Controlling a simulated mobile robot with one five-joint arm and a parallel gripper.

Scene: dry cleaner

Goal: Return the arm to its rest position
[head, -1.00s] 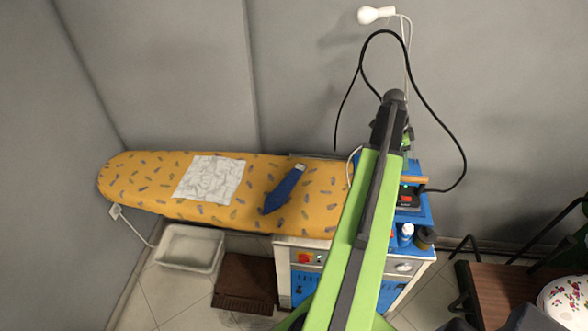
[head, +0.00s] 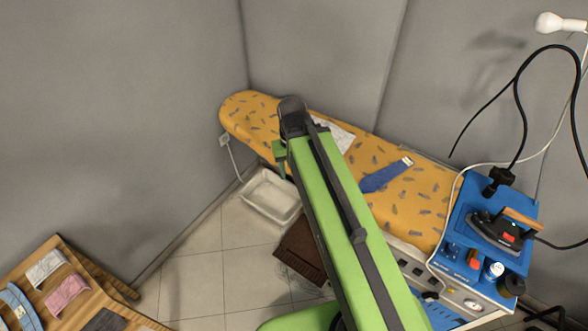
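My green and black arm reaches up from the bottom of the head view, extended out over the ironing board. Its far end is a dark joint, with a small green part hanging below it on the left, near the board's front edge. My gripper (head: 281,165) is mostly hidden behind this end; I cannot see its fingertips or whether it holds anything. The ironing board (head: 255,118) has a yellow patterned cover. A white cloth (head: 340,136) lies on it, partly behind the arm. A blue tie-like item (head: 385,176) lies to the right.
An iron (head: 494,232) stands on a blue shelf at the right, with bottles (head: 492,271) below it. A wooden table (head: 70,305) with folded cloths is at lower left. Tiled floor between is clear.

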